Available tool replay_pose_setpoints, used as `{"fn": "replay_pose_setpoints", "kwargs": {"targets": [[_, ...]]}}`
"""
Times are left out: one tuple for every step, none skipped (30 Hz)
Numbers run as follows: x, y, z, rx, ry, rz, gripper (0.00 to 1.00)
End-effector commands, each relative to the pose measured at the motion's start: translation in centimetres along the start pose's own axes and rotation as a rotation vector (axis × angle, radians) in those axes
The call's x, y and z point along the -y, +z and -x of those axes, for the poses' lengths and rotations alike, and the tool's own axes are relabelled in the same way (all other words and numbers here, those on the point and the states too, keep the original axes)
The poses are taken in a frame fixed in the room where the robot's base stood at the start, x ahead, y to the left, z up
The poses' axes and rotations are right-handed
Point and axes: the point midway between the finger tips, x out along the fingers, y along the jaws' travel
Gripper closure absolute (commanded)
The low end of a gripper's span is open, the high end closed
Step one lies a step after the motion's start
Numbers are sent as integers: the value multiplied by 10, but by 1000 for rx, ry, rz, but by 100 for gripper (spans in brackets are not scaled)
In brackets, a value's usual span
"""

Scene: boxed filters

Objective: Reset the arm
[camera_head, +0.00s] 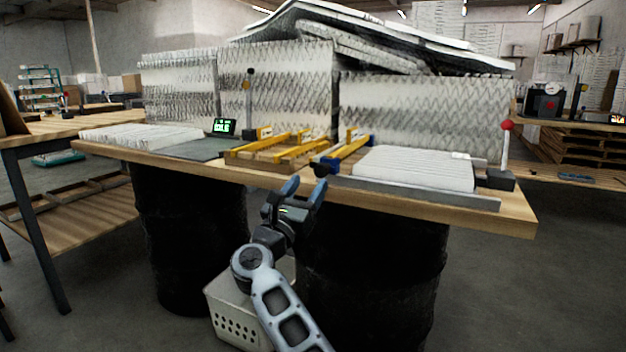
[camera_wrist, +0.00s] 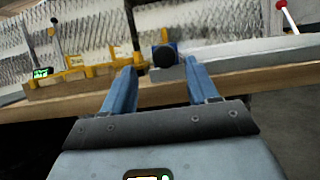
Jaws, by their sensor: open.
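My gripper (camera_head: 304,189) is open, with its two blue fingers apart and nothing between them. In the head view it is in front of the wooden table's front edge (camera_head: 270,184), near the middle, at about tabletop height. In the wrist view my gripper (camera_wrist: 160,82) points toward the table edge (camera_wrist: 240,82), with both fingers in sight. My arm reaches up from the bottom of the head view.
A wooden jig with yellow clamps (camera_head: 270,150) stands behind my gripper. White filters lie in stacks at the left (camera_head: 140,136) and right (camera_head: 415,168). Black drums (camera_head: 370,270) stand under the table, with a white basket (camera_head: 232,312) on the floor near my arm.

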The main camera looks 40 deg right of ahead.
Motion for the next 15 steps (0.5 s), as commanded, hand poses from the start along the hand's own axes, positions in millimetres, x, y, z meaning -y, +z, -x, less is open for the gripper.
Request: {"fn": "replay_pose_setpoints", "kwargs": {"targets": [[0,0,4,0,0,0,41],[0,0,5,0,0,1,41],[0,0,6,0,0,1,41],[0,0,7,0,0,1,41],[0,0,7,0,0,1,41],[0,0,7,0,0,1,41],[0,0,7,0,0,1,41],[0,0,7,0,0,1,41],[0,0,7,0,0,1,41],[0,0,7,0,0,1,41],[0,0,7,0,0,1,41],[0,0,7,0,0,1,41],[0,0,7,0,0,1,41],[0,0,7,0,0,1,41],[0,0,7,0,0,1,41]]}}
